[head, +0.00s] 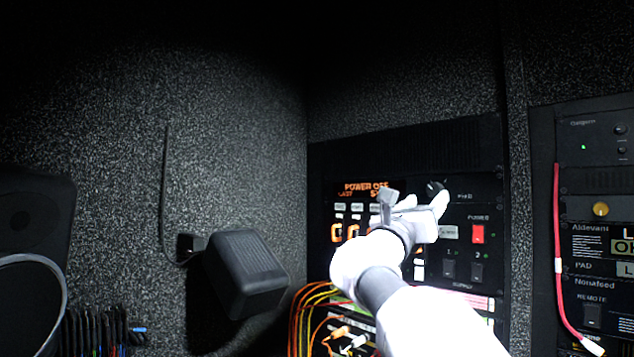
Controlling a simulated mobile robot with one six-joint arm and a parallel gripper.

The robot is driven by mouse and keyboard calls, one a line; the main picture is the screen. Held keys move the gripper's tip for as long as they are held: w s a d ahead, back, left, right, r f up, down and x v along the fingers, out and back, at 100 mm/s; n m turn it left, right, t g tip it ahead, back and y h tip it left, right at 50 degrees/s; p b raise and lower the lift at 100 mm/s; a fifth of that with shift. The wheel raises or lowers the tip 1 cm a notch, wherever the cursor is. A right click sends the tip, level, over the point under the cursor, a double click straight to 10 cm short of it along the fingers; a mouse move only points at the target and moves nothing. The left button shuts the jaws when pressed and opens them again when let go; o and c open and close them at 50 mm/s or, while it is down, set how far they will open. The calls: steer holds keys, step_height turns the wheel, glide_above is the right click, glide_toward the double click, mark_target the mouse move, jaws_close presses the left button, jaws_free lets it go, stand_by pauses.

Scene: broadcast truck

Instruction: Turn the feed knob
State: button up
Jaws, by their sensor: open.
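A small black knob (434,188) with a light mark is on the dark rack panel (480,150), beside a small white label that seems to read FEED. My gripper (416,203) is in front of this panel, just below and left of the knob. Its fingers are apart, with nothing seen between them. One finger is close to the knob's lower edge; I cannot tell whether they touch. My white arm comes up from the bottom and hides part of the panel.
An orange lit display (366,188) is left of the gripper. A red switch (478,234) and black switches (449,270) are below right. Orange and yellow cables (301,310) hang below. A black speaker (245,273) juts from the left wall.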

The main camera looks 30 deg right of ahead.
mark_target(433, 192)
steer(key=p+x, duration=0.1)
steer(key=x, duration=0.2)
steer(key=shift+r, duration=0.25)
steer(key=shift+w+d, duration=0.15)
steer(key=shift+d, duration=0.4)
steer(key=shift+c, duration=0.4)
steer(key=shift+a, duration=0.1)
jaws_close()
